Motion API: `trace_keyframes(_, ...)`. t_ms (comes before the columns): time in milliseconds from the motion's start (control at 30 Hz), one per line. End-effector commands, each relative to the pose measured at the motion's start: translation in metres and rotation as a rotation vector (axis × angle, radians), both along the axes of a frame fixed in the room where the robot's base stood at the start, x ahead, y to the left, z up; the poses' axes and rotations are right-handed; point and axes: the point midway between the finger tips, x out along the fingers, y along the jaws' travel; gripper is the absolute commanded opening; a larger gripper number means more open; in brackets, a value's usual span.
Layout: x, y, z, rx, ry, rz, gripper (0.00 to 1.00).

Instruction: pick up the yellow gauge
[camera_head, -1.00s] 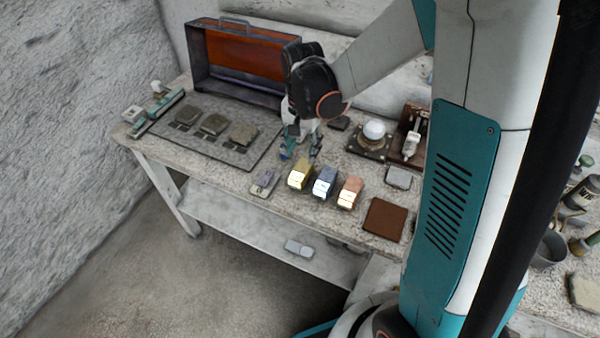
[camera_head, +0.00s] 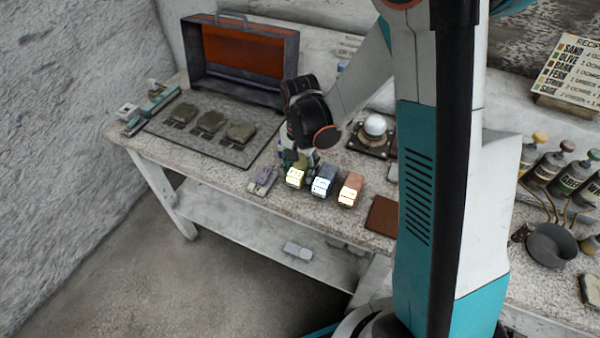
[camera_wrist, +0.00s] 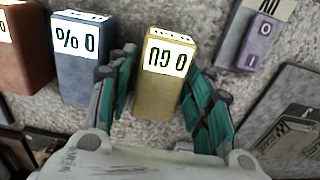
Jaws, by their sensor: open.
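The yellow gauge (camera_head: 296,176) is a small box with a white display face, standing on the speckled bench between a grey-purple device and the blue gauge. My gripper (camera_head: 302,163) is low over it from behind in the head view and partly covers it. In the wrist view the yellow gauge (camera_wrist: 165,75) stands between the two open fingers of my gripper (camera_wrist: 163,97). One finger lies in the gap beside the blue gauge (camera_wrist: 82,60), the other on the clear side. I cannot tell whether either finger touches the yellow gauge.
The blue gauge (camera_head: 323,180) and orange gauge (camera_head: 350,189) stand in a row to the right. A grey-purple device (camera_head: 262,181) lies to the left. A dark mat (camera_head: 232,154) with several stones lies further left, before an open orange-lined case (camera_head: 238,50). A brown square (camera_head: 382,215) lies right.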

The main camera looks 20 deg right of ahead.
Motion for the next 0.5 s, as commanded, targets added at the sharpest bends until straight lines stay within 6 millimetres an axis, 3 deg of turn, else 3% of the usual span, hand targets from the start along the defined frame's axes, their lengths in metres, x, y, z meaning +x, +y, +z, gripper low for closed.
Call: trace_keyframes(500, -0.0001, -0.0001, -0.0027, 0.0, 0.0, 0.0, 0.47)
